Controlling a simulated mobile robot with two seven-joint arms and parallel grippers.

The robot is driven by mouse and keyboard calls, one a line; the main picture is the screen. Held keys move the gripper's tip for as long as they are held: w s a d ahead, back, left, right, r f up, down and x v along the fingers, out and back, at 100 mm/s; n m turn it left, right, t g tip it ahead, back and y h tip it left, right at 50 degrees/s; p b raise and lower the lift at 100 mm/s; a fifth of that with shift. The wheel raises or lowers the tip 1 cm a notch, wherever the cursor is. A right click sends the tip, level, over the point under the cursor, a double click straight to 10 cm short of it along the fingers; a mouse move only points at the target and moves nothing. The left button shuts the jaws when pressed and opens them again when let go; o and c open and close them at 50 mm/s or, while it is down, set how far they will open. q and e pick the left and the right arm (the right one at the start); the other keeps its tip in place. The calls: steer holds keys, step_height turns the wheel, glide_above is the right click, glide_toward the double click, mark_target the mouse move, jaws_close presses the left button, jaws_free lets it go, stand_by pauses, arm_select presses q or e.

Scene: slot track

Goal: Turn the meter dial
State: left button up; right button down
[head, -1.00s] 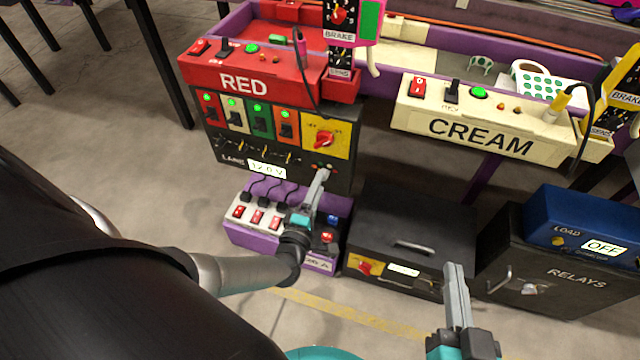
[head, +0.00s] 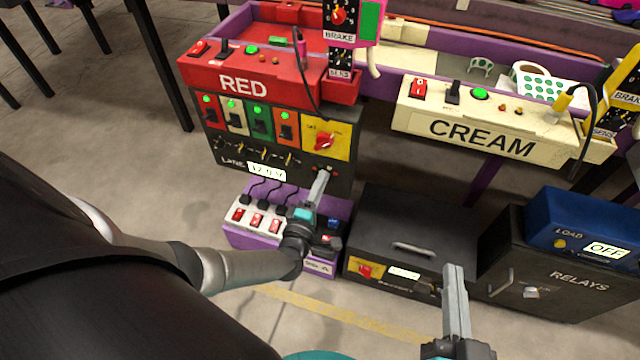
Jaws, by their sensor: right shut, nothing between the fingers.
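A red knob on a yellow plate (head: 324,141) sits on the black panel (head: 225,153) under the RED console, above a small display (head: 266,171) reading about 12.0 V. Another red knob on a yellow plate (head: 366,270) is on the low black box beside a small display (head: 404,272). I cannot tell which is the meter dial. My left gripper (head: 321,174) points up at the panel's lower right corner, below the upper knob; its fingers show edge-on. My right gripper (head: 454,268) is shut and empty, in front of the low box's right end.
A purple box with red switches (head: 240,241) stands behind my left wrist, partly hidden. The low black box (head: 440,222) has a handle on top. A RELAYS box (head: 555,295) and a blue LOAD box reading OFF (head: 570,222) stand right. The CREAM console (head: 415,118) overhangs behind.

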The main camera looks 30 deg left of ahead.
arm_select(q)
jaws_close()
stand_by(0.3)
steer(key=m+p, duration=0.1)
steer(key=m, duration=2.5)
steer(key=shift+m+p, duration=0.35)
steer(key=shift+m, duration=0.05)
arm_select(e)
steer(key=d+f+g, duration=0.1)
steer(key=w+f+g+h, duration=0.1)
steer(key=g, duration=0.1)
steer(key=shift+w+d+n, duration=0.1)
steer(key=shift+d+n, duration=0.25)
steer(key=shift+n, duration=0.05)
arm_select(q)
steer(key=o, duration=0.6)
jaws_free()
